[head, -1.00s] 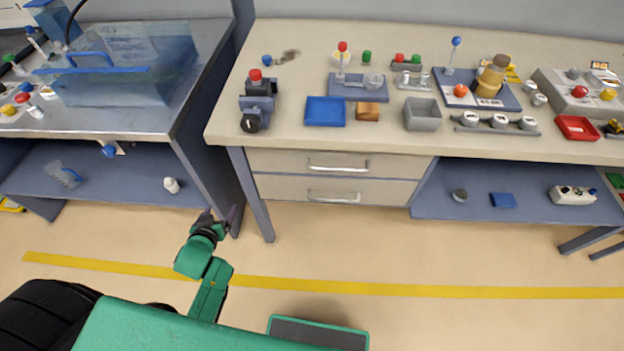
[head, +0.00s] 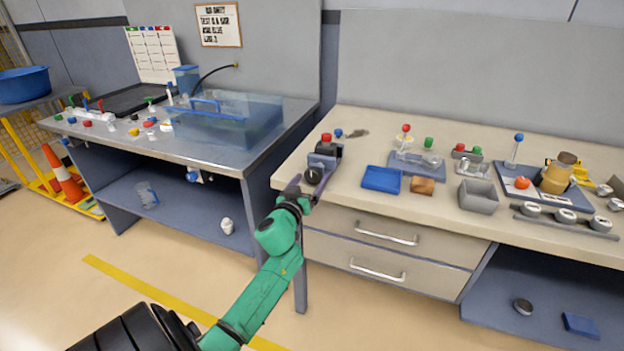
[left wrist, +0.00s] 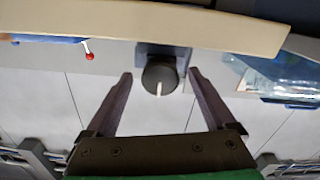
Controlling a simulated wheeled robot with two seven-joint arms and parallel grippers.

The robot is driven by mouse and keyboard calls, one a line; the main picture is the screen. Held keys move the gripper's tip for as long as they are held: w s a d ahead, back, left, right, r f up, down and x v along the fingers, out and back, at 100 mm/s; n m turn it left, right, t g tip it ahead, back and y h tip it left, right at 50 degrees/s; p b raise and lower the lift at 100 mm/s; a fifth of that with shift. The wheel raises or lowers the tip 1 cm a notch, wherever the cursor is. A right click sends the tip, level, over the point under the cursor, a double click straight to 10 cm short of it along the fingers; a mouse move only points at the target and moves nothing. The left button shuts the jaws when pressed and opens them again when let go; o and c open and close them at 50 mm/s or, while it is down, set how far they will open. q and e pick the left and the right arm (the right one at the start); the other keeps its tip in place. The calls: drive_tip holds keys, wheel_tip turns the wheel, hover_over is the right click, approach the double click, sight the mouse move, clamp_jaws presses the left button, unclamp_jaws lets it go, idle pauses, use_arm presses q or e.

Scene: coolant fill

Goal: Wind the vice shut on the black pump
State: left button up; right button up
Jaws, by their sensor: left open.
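The black pump (head: 333,149) with a red cap (head: 326,137) sits in the grey-blue vice (head: 322,161) at the left front corner of the beige bench. The vice's round black knob (head: 314,176) faces out over the bench's front edge. My left gripper (head: 306,186) is open just in front of the knob. In the left wrist view the black knob (left wrist: 160,77), with a white mark on it, lies between the spread fingertips of my left gripper (left wrist: 160,73), with a gap on each side. The pump is not clearly seen there. My right gripper is out of view.
A blue tray (head: 381,179), a wooden block (head: 422,186) and a grey bin (head: 478,196) stand right of the vice. The drawers (head: 386,240) are below the bench. A steel table with a clear tank (head: 228,118) stands to the left, across a narrow gap.

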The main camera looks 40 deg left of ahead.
use_arm(q)
drive_tip(key=shift+w+a+f, duration=0.1)
drive_tip(key=shift+w+a, duration=0.15)
drive_tip(key=shift+w, duration=0.35)
drive_tip(key=shift+s, duration=0.1)
drive_tip(key=c, duration=1.4)
drive_tip(key=shift+m, duration=0.3)
